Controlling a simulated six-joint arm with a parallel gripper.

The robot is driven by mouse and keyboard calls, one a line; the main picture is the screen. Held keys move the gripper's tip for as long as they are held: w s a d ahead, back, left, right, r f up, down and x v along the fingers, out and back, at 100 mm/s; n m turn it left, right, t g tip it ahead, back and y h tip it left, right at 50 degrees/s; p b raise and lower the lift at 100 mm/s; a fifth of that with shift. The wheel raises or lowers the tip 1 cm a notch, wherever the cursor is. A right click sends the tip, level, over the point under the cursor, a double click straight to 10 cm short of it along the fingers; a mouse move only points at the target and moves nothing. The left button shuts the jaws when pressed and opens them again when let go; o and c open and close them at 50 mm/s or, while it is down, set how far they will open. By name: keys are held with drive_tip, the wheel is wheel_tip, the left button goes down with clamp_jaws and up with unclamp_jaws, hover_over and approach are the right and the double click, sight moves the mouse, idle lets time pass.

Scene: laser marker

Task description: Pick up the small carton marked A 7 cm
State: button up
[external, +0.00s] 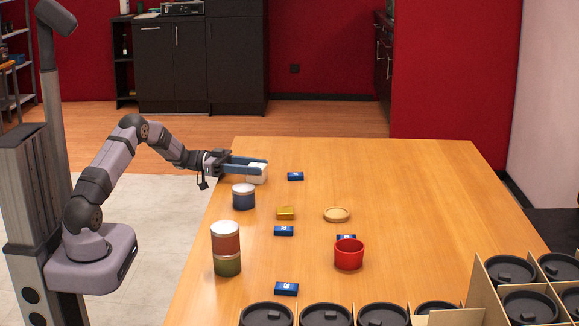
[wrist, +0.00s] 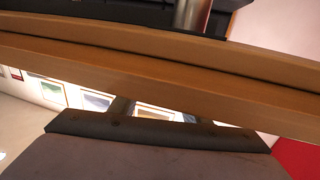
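The wrist view shows no carton.
Black-lidded containers (external: 325,315) and cardboard dividers (external: 478,290) line the front. The right back is clear.

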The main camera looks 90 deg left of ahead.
sight(254, 165)
wheel_tip(254, 165, up, 10)
drive_tip(key=shift+p, duration=0.75)
